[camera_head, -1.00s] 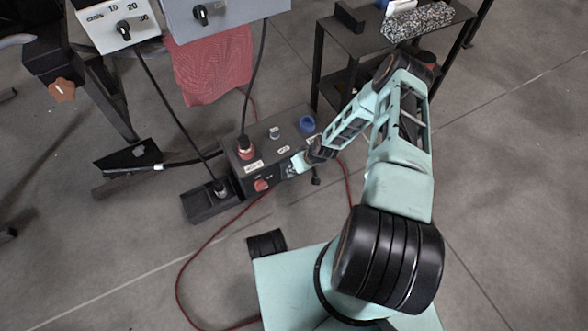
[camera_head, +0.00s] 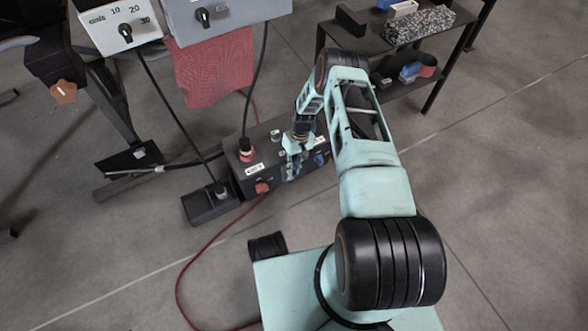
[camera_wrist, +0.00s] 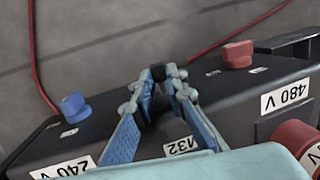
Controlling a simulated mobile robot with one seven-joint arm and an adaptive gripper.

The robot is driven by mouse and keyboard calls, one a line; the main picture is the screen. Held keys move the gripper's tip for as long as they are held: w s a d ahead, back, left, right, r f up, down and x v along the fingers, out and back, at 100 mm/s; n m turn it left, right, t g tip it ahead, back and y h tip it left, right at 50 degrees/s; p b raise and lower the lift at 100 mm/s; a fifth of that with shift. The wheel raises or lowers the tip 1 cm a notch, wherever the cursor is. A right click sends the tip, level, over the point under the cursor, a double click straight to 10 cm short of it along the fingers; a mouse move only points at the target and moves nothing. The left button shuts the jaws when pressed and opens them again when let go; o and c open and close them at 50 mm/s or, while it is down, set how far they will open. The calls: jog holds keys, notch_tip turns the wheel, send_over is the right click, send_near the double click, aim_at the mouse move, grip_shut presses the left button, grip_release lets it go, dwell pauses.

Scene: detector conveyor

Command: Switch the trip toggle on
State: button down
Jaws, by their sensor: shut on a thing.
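The black control box (camera_head: 233,172) stands on the floor, and its top also shows in the wrist view (camera_wrist: 235,117). A red knob (camera_wrist: 238,52) and a blue knob (camera_wrist: 73,105) stick out along its front side. My gripper (camera_wrist: 160,74) is between these knobs at the box's front edge. Its blue fingers converge, with the tips shut on a small dark piece that looks like the trip toggle. The tips hide most of it, so its tilt cannot be told. In the head view my gripper (camera_head: 291,168) is over the box's front edge, right of the red knob (camera_head: 262,188).
A red plug (camera_head: 246,152) with a black cable rises from the box's top. A dark shelf table (camera_head: 352,36) stands at the back right. A red cable crosses the clear floor in front.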

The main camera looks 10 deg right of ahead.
jog(key=shift+w+r+g, duration=0.1)
jog(key=shift+g, duration=0.6)
jog(key=c, duration=1.9)
grip_release()
jog(key=shift+c, duration=0.2)
jog(key=v, duration=1.2)
jog(key=shift+w+a, duration=0.1)
jog(key=shift+a, duration=0.1)
